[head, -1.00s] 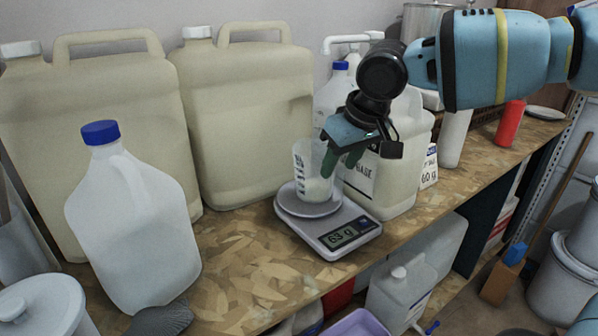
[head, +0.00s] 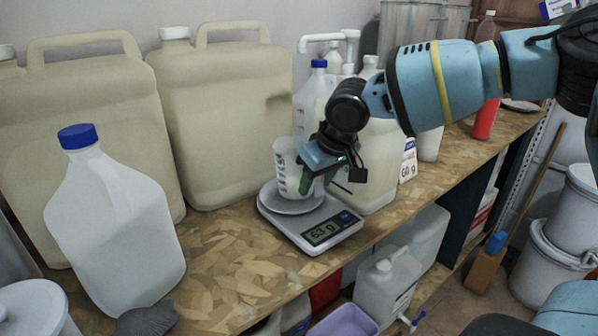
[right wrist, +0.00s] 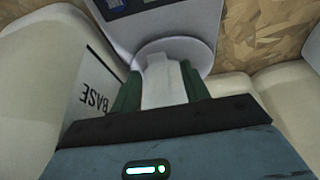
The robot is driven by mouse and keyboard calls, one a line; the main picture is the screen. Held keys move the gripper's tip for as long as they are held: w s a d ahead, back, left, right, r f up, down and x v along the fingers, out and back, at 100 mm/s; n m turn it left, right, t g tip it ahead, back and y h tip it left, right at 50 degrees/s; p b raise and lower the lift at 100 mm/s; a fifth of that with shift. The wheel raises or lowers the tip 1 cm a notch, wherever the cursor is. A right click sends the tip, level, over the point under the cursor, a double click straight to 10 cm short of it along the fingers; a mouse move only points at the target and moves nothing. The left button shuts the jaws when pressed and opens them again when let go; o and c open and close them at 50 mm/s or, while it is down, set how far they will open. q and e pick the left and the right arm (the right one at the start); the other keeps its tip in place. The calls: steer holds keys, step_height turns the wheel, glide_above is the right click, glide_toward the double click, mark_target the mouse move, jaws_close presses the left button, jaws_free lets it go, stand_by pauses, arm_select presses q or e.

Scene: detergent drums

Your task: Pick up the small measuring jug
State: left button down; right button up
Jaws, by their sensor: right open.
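The small measuring jug (head: 286,160) is clear with dark markings and pale contents. It stands upright on the round pan of the kitchen scale (head: 328,232), which reads 63 g. My right gripper (head: 316,184) is open at the jug's right side, fingers pointing down and partly covering it. In the right wrist view, the green fingers of my right gripper (right wrist: 162,88) stand on either side of a pale upright part of the jug (right wrist: 162,80). Whether they touch it I cannot tell. My left gripper is not in view.
A large cream jerrycan (head: 225,120) stands behind the scale. A white container (head: 380,150) stands close behind my right gripper. A blue-capped bottle (head: 110,225) stands at the left. The bench (head: 225,270) is clear left of the scale. A lilac tub (head: 345,322) is below.

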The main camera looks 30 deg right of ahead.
steer(key=shift+w+f, duration=0.1)
steer(key=shift+f, duration=0.25)
steer(key=shift+c, duration=0.2)
jaws_close()
steer(key=shift+r, duration=0.2)
steer(key=shift+r, duration=4.8)
